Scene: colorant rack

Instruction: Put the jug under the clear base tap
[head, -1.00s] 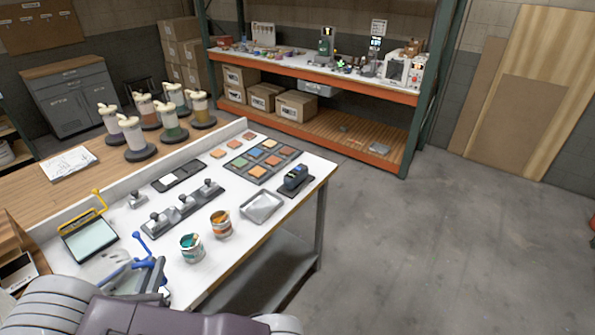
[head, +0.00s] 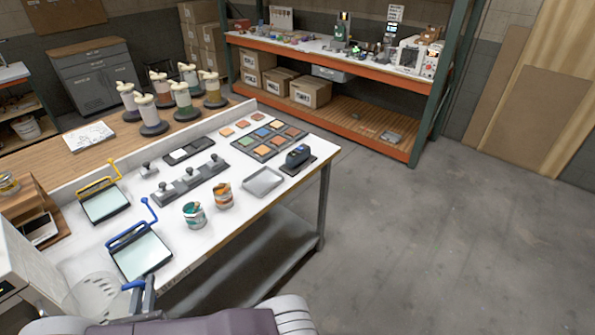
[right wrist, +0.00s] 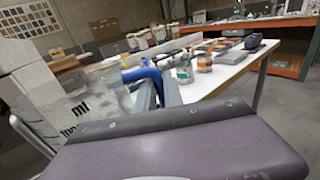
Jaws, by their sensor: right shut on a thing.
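My right gripper (head: 142,296) is low at the left of the head view, at the table's near edge. It is shut on the blue handle of a clear jug (head: 97,294), which is see-through and partly cut off by my own body. In the right wrist view the jug (right wrist: 75,112) shows dark "ml" lettering, and its blue handle (right wrist: 146,76) is between the fingers. The jug is beside a white box-shaped unit (head: 22,268) at the left edge. I cannot pick out the clear base tap. My left gripper is not in view.
On the white table (head: 225,235) are a blue-handled frame (head: 143,255), a yellow-handled frame (head: 105,205), two open paint cans (head: 194,215), a tray (head: 263,181) and a dark scanner (head: 298,156). Several pump canisters (head: 182,102) stand behind. The floor (head: 420,240) at right is clear.

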